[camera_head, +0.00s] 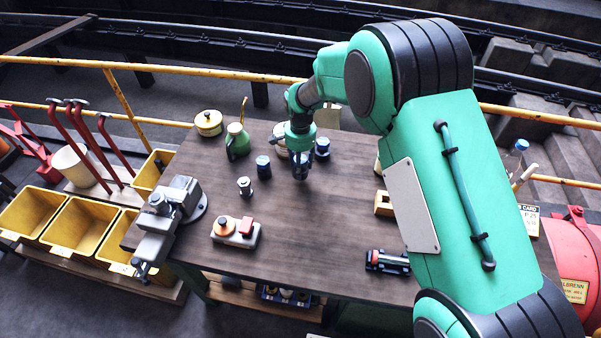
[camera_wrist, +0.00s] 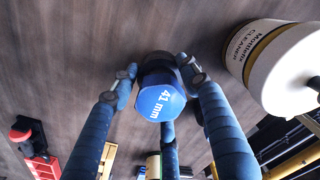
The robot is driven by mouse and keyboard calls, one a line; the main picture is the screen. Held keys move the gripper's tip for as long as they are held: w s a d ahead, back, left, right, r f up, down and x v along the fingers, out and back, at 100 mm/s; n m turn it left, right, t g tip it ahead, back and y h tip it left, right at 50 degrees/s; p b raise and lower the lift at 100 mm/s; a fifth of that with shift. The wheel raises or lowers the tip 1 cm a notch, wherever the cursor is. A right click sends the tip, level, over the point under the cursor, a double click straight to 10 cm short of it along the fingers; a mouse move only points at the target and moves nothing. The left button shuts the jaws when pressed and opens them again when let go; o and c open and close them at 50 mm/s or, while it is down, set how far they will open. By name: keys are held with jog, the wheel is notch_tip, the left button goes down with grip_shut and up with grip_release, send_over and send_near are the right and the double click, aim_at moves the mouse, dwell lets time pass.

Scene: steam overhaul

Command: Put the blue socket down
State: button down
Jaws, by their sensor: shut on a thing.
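The blue socket (camera_wrist: 160,100), marked 41 mm on its face, sits between the fingers of my gripper (camera_wrist: 157,80) in the wrist view. The fingers are shut on it, with fingertips at its left and right sides and a third finger below. In the head view my gripper (camera_head: 300,170) points down at the back middle of the workbench (camera_head: 290,230); the fingers mostly hide the socket there. I cannot tell whether its lower end touches the bench top.
Left of my gripper stand a dark blue-topped socket (camera_head: 263,167) and a silver one (camera_head: 245,187). Another blue-topped piece (camera_head: 322,147) is close on the right. A green oil can (camera_head: 237,142) and a cream tin (camera_head: 209,122) stand behind. The bench's middle front is clear.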

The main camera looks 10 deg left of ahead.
jog(key=shift+f, duration=1.7)
jog(key=shift+f, duration=0.15)
jog(key=c, duration=0.9)
grip_release()
jog(key=shift+s, duration=0.1)
notch_tip(320, 180, up, 12)
jog(key=shift+r+p, duration=0.1)
jog(key=shift+p, duration=0.35)
